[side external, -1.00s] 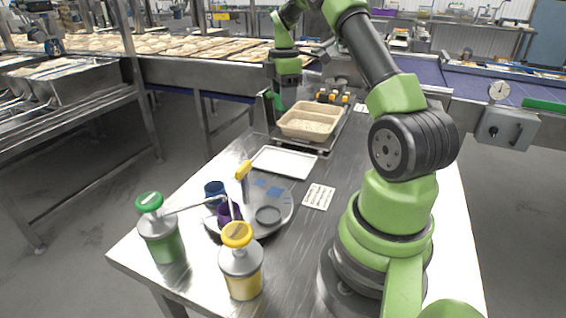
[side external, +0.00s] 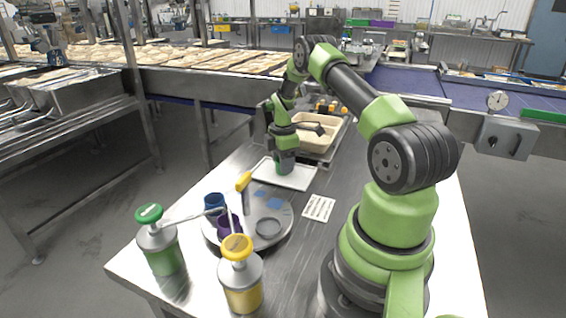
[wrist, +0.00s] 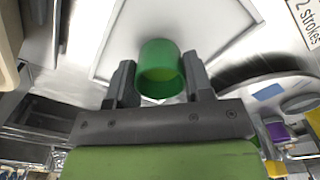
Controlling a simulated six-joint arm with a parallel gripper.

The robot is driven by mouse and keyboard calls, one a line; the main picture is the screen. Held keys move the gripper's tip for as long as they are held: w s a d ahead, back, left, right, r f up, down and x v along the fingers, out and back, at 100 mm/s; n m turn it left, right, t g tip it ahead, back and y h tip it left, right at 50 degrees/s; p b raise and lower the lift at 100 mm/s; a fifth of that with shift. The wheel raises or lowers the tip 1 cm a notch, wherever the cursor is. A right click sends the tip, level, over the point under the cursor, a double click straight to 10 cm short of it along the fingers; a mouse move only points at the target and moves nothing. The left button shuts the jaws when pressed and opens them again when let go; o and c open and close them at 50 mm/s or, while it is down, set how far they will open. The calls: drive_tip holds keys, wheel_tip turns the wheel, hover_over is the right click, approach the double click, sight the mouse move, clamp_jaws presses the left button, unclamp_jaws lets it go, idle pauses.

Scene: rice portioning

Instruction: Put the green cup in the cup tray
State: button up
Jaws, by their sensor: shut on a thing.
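The green cup (wrist: 161,72) is between the two fingers of my gripper (wrist: 160,84), which is shut on it. In the side view my gripper (side external: 284,165) is low over the white rectangular tray (side external: 302,180); the cup is mostly hidden there, and I cannot tell whether it touches the tray. In the wrist view the white tray (wrist: 215,30) lies behind the cup. A round grey tray (side external: 284,212), nearer the side camera, holds a blue cup (side external: 213,202) and a purple cup (side external: 228,226). It has blue patches and a dark ring.
A green-topped pump jar (side external: 160,245) and a yellow-topped pump jar (side external: 241,277) stand at the table's front, their spouts near the round tray. A yellow-handled tool (side external: 243,181) rises by that tray. A beige tub (side external: 318,145) is behind my gripper. A printed card (side external: 318,208) lies to the right.

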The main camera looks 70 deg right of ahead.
drive_tip(key=shift+f, duration=0.25)
drive_tip(key=o, duration=0.5)
drive_tip(key=shift+f, duration=0.1)
drive_tip(key=shift+c, duration=0.2)
drive_tip(key=o, duration=0.4)
drive_tip(key=shift+o, duration=0.2)
